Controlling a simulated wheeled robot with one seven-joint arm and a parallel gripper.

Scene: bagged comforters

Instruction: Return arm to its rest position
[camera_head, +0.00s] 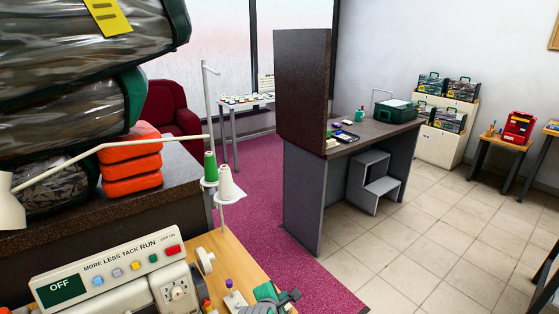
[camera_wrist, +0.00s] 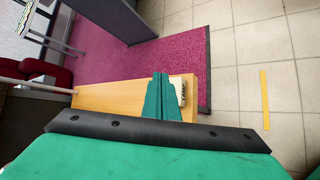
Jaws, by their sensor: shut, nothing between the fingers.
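My gripper (camera_wrist: 158,97) shows in the wrist view. Its two green fingers are together, shut with nothing between them, and point up the picture in front of a black bar and a green palm. Behind the fingers is the wooden worktop (camera_wrist: 105,97), with a small pale labelled item (camera_wrist: 182,92) partly behind them. I cannot tell how far the fingertips are from the worktop.
In the head view, a sewing machine control panel (camera_head: 105,270) and thread spools (camera_head: 210,166) stand at the front left. Bagged comforters (camera_head: 90,55) and orange bundles (camera_head: 131,160) are stacked behind. A dark-topped bench (camera_head: 378,131) stands mid-room. Tiled floor (camera_head: 430,240) at right is clear.

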